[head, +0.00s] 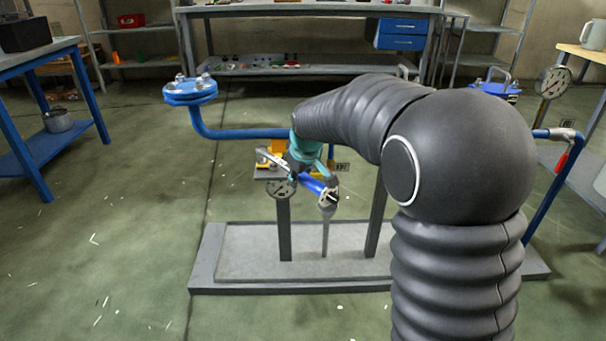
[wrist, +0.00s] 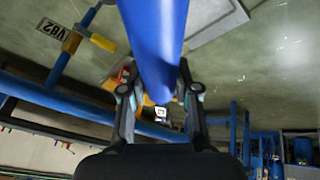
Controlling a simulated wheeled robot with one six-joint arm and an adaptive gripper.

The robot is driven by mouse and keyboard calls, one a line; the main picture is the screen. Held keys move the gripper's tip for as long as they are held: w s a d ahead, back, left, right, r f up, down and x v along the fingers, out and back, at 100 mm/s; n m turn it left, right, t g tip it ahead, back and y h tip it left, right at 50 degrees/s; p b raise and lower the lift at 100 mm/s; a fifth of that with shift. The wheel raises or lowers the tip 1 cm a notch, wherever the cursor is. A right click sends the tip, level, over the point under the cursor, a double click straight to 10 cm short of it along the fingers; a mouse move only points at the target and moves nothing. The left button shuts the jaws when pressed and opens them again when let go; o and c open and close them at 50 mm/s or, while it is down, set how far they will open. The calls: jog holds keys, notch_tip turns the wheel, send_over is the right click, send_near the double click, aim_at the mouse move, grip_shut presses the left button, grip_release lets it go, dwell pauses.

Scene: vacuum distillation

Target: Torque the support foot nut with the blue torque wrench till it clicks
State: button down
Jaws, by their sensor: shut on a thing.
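The blue torque wrench is in my gripper; its blue handle (wrist: 158,40) runs from the top of the wrist view down between the fingers. In the head view a short blue length of it (head: 312,184) shows below my wrist, above the grey stand base. My gripper (wrist: 160,92) is shut on the handle, one finger on each side. In the head view my arm and wrist partly hide the gripper. I cannot make out the support foot nut, nor whether the wrench touches it. A small grey plate with a yellow part (head: 268,172) is just left of the gripper.
A blue pipe with a flange (head: 190,92) rises on the left of the stand base (head: 240,283). A gauge (head: 553,82) stands at the right. A blue table (head: 40,165) is at the left and a workbench (head: 300,10) behind. The floor at front left is clear.

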jog(key=shift+s+a+r+m+h, duration=0.1)
jog(key=shift+s+a+m+h, duration=0.1)
jog(key=shift+s+a+m, duration=0.2)
jog(key=shift+s+a+r+m+h, duration=0.1)
jog(key=shift+s+a+m+h, duration=0.15)
jog(key=shift+a, duration=0.25)
jog(key=shift+w, duration=0.1)
jog(key=shift+s+a+m+h+b, duration=0.2)
jog(key=shift+s+a+m+b, duration=0.2)
jog(key=shift+a+m, duration=0.25)
jog(key=shift+s+a+m+h+b, duration=0.15)
jog(key=shift+s+a+m+b, duration=0.15)
jog(key=shift+a+m+b, duration=0.35)
jog(key=shift+a, duration=0.1)
jog(key=a+m, duration=0.1)
jog(key=a+m+h, duration=0.1)
jog(key=a, duration=0.1)
jog(key=shift+s+b, duration=0.35)
jog(key=shift+s, duration=0.05)
